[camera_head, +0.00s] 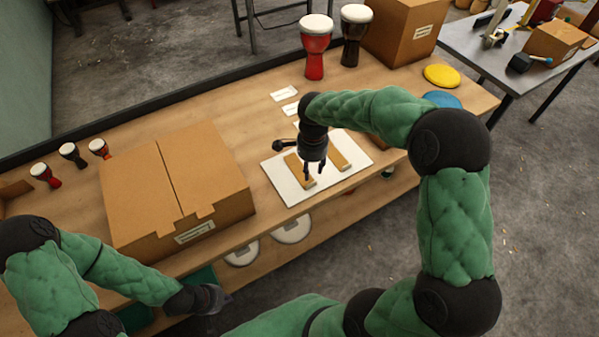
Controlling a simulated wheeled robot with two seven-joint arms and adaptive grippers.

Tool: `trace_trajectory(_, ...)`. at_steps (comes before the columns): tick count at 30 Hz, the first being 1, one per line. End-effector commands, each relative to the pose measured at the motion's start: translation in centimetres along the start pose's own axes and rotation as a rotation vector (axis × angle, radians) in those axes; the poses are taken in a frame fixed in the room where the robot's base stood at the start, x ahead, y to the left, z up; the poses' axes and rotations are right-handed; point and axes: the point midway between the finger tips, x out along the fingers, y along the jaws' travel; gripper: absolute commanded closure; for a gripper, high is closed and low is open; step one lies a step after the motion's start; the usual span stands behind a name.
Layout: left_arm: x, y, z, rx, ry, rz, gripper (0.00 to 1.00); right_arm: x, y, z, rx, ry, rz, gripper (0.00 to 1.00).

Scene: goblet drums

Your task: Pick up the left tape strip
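Two brown tape strips lie side by side on a white board on the workbench. The left tape strip (293,166) slants across the board's left half, and the right tape strip (345,160) lies apart from it. My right gripper (314,172) points down at the left strip's right side, its fingers apart with nothing visible between them. It covers part of the strips and board, and I cannot tell whether it touches the left strip. My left gripper (213,298) is low at the bench's front edge, away from the strips; its fingers are unclear.
A closed cardboard box (175,185) stands left of the white board (290,194). White cards (284,93) lie behind it. Drums (316,45) and another box (402,30) stand at the back right, near a yellow disc (441,75) and a blue disc (442,99).

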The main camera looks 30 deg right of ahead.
Motion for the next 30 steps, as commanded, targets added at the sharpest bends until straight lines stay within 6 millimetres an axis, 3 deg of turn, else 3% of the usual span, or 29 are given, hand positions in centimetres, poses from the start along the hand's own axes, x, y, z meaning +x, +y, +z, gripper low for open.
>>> trace_trajectory(3,0.8,-0.3,0.0,0.0,0.0,0.0,1.0,2.1,0.0,-0.1,0.001,0.0,0.001,0.63)
trace_trajectory(11,1.4,-0.5,-0.1,0.0,0.0,0.0,1.0,3.8,0.1,0.0,0.0,-0.001,0.0,0.63)
trace_trajectory(19,3.2,-1.1,-0.1,0.0,0.0,0.0,1.0,7.6,0.3,-0.2,-0.001,-0.001,0.002,0.63)
trace_trajectory(28,3.2,-1.1,-0.1,0.0,0.0,0.0,1.0,8.1,0.2,-0.2,-0.001,-0.001,-0.002,0.63)
trace_trajectory(30,3.2,-1.1,-0.1,0.0,0.0,0.0,1.0,8.1,0.2,-0.2,-0.001,-0.001,-0.001,0.8)
